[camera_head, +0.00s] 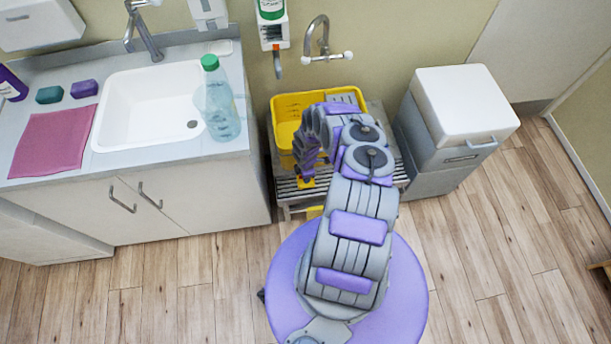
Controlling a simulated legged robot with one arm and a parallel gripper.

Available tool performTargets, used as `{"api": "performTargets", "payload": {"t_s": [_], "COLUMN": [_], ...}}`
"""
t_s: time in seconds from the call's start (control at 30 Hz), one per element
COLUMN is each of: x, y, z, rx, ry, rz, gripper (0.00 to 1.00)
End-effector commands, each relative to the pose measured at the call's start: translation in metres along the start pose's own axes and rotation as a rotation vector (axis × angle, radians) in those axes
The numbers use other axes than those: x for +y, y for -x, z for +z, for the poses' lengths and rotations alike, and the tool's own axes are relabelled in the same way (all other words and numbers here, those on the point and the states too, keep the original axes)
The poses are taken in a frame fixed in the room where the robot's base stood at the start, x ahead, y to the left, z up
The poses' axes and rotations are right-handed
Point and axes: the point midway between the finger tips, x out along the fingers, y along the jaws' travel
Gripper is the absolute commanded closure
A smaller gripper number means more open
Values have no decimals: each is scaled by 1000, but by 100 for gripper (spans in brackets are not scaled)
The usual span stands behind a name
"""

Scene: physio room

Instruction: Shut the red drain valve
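I see no red drain valve in this view; my arm covers part of the area in front of the wall tap. A yellow tub (289,107) stands on a slatted stand (288,190) below the wall tap (325,45). My arm reaches over the tub and bends down at its front. My gripper (307,176) is small and partly hidden by the arm, near the tub's front side and above the slats. I cannot tell whether it is open or touching anything.
A counter with a white sink (150,105), a clear bottle (220,105) with a green cap and a pink cloth (54,140) is on the left. A grey bin with a white lid (462,103) stands right of the stand. Wooden floor (500,240) is clear at the right.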

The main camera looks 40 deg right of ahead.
Motion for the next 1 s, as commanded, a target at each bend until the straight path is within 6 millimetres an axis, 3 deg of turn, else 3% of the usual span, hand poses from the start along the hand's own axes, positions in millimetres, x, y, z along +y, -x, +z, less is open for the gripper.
{"api": "performTargets", "payload": {"t_s": [0.5, 0.53, 0.6, 0.77, 1.0], "x": [-2, -2, -1, -1, -1], "y": [-1, -1, -1, 0, 1], "z": [0, 0, 0, 0, 0], "rx": [0, 0, 0, 0, -1], "ry": [21, 21, 21, 20, 20], "rz": [-3, -3, -3, -1, 0], "gripper": [100, 72, 65, 51, 51]}}
